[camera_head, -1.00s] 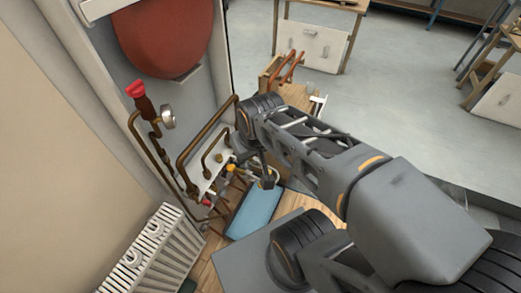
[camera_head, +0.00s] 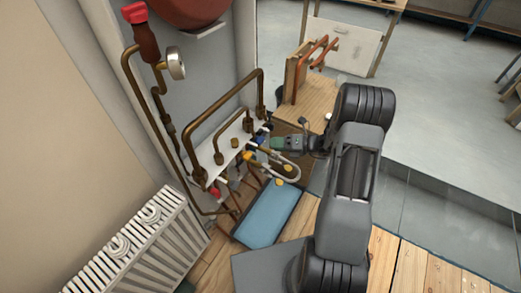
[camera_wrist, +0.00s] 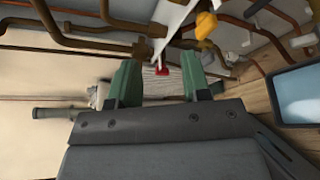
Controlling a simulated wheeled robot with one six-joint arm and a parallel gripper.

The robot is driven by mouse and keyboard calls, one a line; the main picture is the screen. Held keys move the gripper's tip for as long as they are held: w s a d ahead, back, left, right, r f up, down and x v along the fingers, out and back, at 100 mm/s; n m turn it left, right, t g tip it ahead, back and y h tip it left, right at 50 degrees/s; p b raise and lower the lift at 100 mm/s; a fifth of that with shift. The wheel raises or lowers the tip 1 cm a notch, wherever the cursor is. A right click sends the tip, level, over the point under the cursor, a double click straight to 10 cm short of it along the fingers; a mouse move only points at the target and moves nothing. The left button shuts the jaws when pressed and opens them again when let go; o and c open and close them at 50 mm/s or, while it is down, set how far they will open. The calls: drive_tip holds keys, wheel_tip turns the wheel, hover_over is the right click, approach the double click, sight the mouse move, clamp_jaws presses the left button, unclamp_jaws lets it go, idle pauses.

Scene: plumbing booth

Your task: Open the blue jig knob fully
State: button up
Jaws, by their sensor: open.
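Small blue parts (camera_head: 260,139) show on the pipework jig in the head view, close to the tips of my gripper (camera_head: 276,143). They are too small to tell which is the knob or how it is turned. I cannot tell whether the gripper touches them. In the wrist view my gripper (camera_wrist: 158,78) shows two green fingers spread apart with nothing between them. No blue knob can be made out in that view. A yellow knob (camera_wrist: 205,24) and a red knob (camera_wrist: 161,70) are visible there beyond the fingers.
Brown pipes (camera_head: 190,130) and a gauge (camera_head: 175,63) rise on the left by the wall. A blue tray (camera_head: 268,215) lies below the jig. A white radiator (camera_head: 140,245) stands at lower left. A wooden stand with copper pipes (camera_head: 318,52) is behind.

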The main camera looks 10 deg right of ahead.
sight(261, 139)
drive_tip(key=w+d+f+m+t+h+b, duration=0.1)
drive_tip(key=w+d+f+m+t+b, duration=0.2)
drive_tip(key=d+f+m+t, duration=0.5)
drive_tip(key=shift+m+g+h, duration=0.3)
drive_tip(key=shift+m+g, duration=0.6)
drive_tip(key=x, duration=0.4)
drive_tip(key=f+b+x, duration=0.1)
drive_tip(key=x, duration=0.4)
drive_tip(key=s+a+f+x, duration=0.1)
drive_tip(key=x, duration=0.4)
drive_tip(key=shift+w+a+f+b, duration=0.2)
drive_tip(key=shift+f+b, duration=0.05)
drive_tip(key=shift+b, duration=0.15)
drive_tip(key=c, duration=0.7)
